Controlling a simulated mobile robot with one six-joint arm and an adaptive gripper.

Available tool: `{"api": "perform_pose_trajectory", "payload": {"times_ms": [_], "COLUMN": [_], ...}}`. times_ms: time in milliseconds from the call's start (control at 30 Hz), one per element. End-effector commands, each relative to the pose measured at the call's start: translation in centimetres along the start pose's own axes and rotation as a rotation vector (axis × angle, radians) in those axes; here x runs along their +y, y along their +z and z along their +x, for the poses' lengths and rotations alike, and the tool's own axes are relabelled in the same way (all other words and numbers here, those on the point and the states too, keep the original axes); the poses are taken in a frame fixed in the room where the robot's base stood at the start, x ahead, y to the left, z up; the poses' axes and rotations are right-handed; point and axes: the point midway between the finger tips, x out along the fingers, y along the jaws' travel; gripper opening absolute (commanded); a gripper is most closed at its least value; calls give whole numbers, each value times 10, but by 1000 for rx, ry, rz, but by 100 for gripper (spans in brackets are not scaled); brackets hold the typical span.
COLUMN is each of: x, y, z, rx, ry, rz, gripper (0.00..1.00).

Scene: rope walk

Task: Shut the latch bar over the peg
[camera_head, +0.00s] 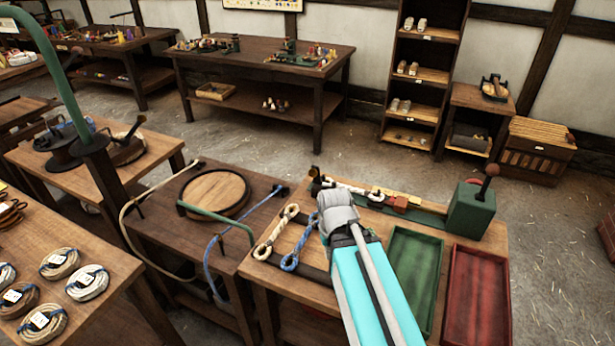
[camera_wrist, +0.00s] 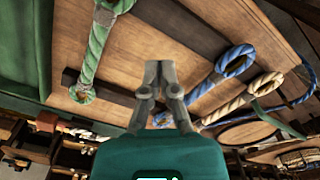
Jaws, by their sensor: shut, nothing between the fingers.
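My gripper (camera_wrist: 160,70) is shut and empty in the wrist view, its fingertips over the wooden bench top. A dark flat bar (camera_wrist: 105,90) crosses the bench behind the fingers and may be the latch bar. It also shows in the head view (camera_head: 300,268), partly behind my arm. A green rope (camera_wrist: 97,45) ends at the bar's left part. A blue rope eye (camera_wrist: 232,62) and a cream rope eye (camera_wrist: 258,88) lie to the right. I cannot clearly make out the peg. In the head view my arm hides the fingertips and the bench under them.
A green tray (camera_head: 415,268) and a red tray (camera_head: 477,300) lie right of my arm. A side table with a round wooden lid (camera_head: 215,192) stands left.

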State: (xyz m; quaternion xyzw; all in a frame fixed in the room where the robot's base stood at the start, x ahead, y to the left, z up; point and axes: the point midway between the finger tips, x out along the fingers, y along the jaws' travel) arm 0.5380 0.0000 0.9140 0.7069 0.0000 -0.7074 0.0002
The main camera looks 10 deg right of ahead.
Motion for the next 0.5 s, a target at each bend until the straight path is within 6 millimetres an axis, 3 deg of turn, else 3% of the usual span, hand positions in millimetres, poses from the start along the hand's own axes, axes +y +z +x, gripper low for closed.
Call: {"api": "perform_pose_trajectory", "payload": {"times_ms": [333,500], "x": [0,3], "y": [-1,-10], "z": [0,2], "rx": [2,15], "ry": [5,44], "rz": [-10,-94], "gripper": [0,0]}}
